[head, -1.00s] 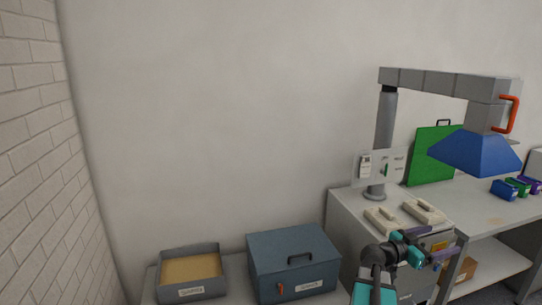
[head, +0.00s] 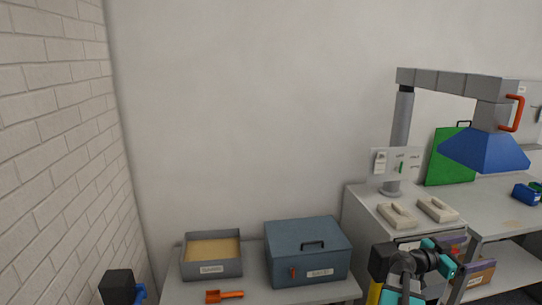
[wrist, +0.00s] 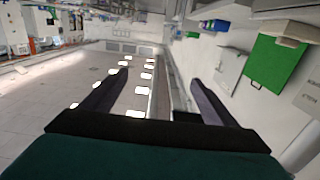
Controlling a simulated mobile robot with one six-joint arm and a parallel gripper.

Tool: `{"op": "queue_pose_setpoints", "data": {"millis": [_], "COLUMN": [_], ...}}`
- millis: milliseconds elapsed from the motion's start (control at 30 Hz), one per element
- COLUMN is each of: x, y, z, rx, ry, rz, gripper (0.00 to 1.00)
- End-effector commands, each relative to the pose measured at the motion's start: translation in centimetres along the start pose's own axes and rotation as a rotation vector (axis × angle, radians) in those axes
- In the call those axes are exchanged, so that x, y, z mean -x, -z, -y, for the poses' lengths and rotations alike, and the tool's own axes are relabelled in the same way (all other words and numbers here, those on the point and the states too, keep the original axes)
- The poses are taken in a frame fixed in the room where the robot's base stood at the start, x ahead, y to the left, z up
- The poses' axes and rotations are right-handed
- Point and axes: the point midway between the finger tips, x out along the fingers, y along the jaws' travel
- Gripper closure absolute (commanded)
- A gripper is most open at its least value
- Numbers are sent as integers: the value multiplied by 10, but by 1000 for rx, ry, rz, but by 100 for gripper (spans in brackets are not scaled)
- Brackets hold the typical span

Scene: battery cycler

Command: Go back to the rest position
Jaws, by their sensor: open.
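My gripper (wrist: 156,84) shows in the wrist view with its two dark fingers spread wide apart and nothing between them. The wrist view is tilted and looks along the room, with floor and bright reflections beyond the fingers. In the head view my arm's teal and dark end shows at the lower right, in front of the grey cabinet (head: 366,222). The fingertips are hard to make out there. No contact with any object is visible.
A grey tray (head: 212,270), a blue-grey lidded box (head: 307,252) and an orange scoop (head: 225,296) are on the low bench. A blue hood (head: 484,151) hangs over the right bench. A green panel (head: 452,157) stands behind; it also shows in the wrist view (wrist: 275,62).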

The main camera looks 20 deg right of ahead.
Motion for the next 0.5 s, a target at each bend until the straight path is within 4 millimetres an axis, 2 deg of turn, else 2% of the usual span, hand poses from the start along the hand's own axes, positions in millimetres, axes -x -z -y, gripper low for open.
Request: {"op": "queue_pose_setpoints", "data": {"millis": [133,367,500], "x": [1,18,31], "y": [-1,-29,-51], "z": [0,14,22], "rx": [1,41,76], "ry": [1,22,36], "rz": [2,52,92], "gripper": [19,19,19]}}
